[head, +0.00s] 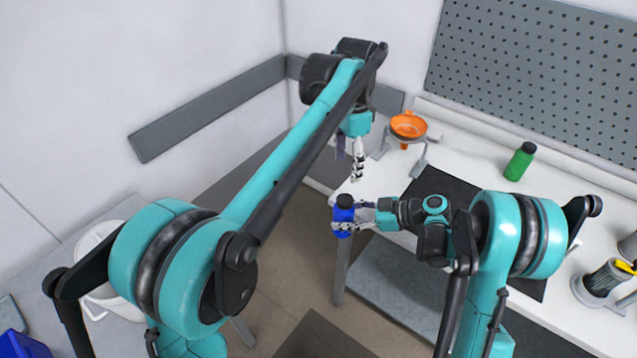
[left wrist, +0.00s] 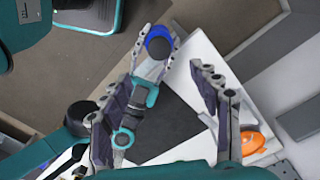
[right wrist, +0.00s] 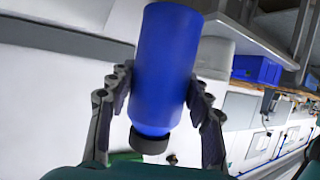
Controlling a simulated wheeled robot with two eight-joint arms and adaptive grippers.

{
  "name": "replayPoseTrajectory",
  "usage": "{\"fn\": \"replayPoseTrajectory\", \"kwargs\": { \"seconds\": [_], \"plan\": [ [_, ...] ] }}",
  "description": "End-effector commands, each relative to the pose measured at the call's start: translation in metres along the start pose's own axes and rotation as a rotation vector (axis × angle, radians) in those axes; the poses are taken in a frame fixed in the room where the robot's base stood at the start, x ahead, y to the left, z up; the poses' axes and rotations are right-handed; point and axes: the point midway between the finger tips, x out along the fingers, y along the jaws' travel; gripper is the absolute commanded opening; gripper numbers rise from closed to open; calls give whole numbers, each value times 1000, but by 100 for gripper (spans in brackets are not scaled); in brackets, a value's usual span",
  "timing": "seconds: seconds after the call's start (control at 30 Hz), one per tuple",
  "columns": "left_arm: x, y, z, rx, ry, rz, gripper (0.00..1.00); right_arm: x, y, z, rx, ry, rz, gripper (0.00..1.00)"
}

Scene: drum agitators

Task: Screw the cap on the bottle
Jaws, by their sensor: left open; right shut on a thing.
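The blue bottle (head: 343,222) is upright in the head view, held in the air just off the near left corner of the table. The black cap (head: 344,201) sits at its mouth; I cannot tell how tightly. My right gripper (head: 352,217) is shut on the bottle's sides, and the right wrist view shows a finger on each side of the bottle (right wrist: 165,65) and the cap (right wrist: 150,142). My left gripper (head: 350,166) is open and empty, pointing down above and behind the cap. The left wrist view shows the cap (left wrist: 159,47) beyond its spread fingers (left wrist: 165,76).
An orange funnel (head: 408,126) rests in a grey stand at the table's back left. A green bottle (head: 520,162) stands near the back wall. A dark mat (head: 455,190) covers part of the white table. A grey cylindrical device (head: 605,279) is at the right.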

Motion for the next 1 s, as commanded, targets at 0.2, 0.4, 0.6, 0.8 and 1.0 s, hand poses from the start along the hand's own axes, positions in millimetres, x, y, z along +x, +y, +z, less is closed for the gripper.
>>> {"fn": "replayPoseTrajectory", "kwargs": {
  "seconds": [0.2,0.4,0.6,0.8,1.0],
  "plan": [
    [-2,1,8,-26,10,-10,62,0,0,0,0,1,0,0],
    [-6,6,51,-179,73,-69,62,0,0,0,0,1,0,0],
    [1,22,111,-402,173,-149,62,0,0,0,0,1,0,0],
    [22,46,168,-623,283,-223,62,0,0,0,0,1,0,0],
    [56,72,218,-833,401,-288,62,0,0,0,0,1,0,0]
  ]
}}
